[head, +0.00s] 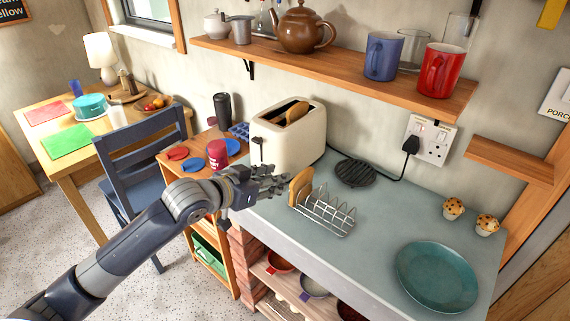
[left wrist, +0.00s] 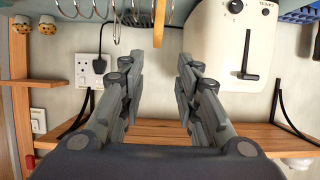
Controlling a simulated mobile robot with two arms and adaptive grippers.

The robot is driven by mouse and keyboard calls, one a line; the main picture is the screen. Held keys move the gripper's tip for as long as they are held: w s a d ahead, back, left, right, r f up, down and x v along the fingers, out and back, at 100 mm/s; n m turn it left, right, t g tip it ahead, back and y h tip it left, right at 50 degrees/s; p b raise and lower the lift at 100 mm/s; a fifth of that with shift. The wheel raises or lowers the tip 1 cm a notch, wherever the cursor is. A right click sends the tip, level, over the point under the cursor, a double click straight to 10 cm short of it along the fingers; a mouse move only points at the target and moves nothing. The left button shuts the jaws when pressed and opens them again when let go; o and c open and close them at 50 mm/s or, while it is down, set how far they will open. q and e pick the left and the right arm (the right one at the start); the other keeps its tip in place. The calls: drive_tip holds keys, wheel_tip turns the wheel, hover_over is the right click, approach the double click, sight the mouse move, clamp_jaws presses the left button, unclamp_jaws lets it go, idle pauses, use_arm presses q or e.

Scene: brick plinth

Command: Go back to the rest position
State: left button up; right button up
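My left gripper (head: 280,183) reaches in from the left and is beside the toast rack, in front of the toaster. In the left wrist view its two fingers (left wrist: 160,90) are apart with nothing between them. The wire toast rack (head: 328,214) stands on the grey worktop with one slice of toast (head: 301,186) at its left end. The slice's edge also shows in the left wrist view (left wrist: 160,14). The cream toaster (head: 285,146) stands behind the gripper with a slice (head: 297,111) sticking out of its top. My right gripper is not in view.
A teal plate (head: 437,277) and two muffins (head: 453,208) are on the worktop's right. A black trivet (head: 354,172) lies behind the rack. A wooden shelf (head: 340,66) with a teapot and mugs hangs above. A blue chair (head: 140,152) and table are at left.

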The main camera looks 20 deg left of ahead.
use_arm(q)
drive_tip(key=s+d+f+g+y, duration=0.2)
drive_tip(key=s+d+f+g, duration=0.15)
drive_tip(key=s+f, duration=0.85)
drive_tip(key=s+f+n+g+y, duration=0.1)
drive_tip(key=s+f+g, duration=0.3)
drive_tip(key=s, duration=0.6)
drive_tip(key=s+f+n+g+y, duration=0.1)
drive_tip(key=s+f+g, duration=0.1)
drive_tip(key=s+f, duration=0.7)
drive_tip(key=f, duration=1)
drive_tip(key=s+f, duration=0.2)
drive_tip(key=f, duration=1)
drive_tip(key=s+a+f+g, duration=0.2)
drive_tip(key=s+a+f, duration=0.1)
drive_tip(key=s+f, duration=1.4)
drive_tip(key=shift+a+y, duration=0.15)
drive_tip(key=shift+y, duration=0.15)
